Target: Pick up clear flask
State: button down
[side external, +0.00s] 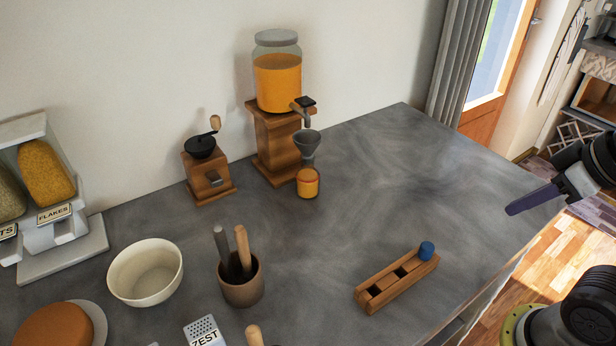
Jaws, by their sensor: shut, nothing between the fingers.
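The small rounded flask (308,184) stands on the counter, filled with orange contents. A grey funnel (306,143) sits directly above it, below the tap of a large jar; I cannot tell whether funnel and flask touch. My gripper (512,208) is at the right, over the counter's right end, fingers pointing left. It is shut and empty, well apart from the flask.
The lidded jar (278,82) of orange liquid stands on a wooden stand (275,145) behind the flask. A grinder (208,174) is left of it. A wooden rack (385,286) with a blue-topped piece (427,250) lies in front. The counter between flask and gripper is clear.

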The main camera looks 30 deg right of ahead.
grip_release()
dwell(0.3)
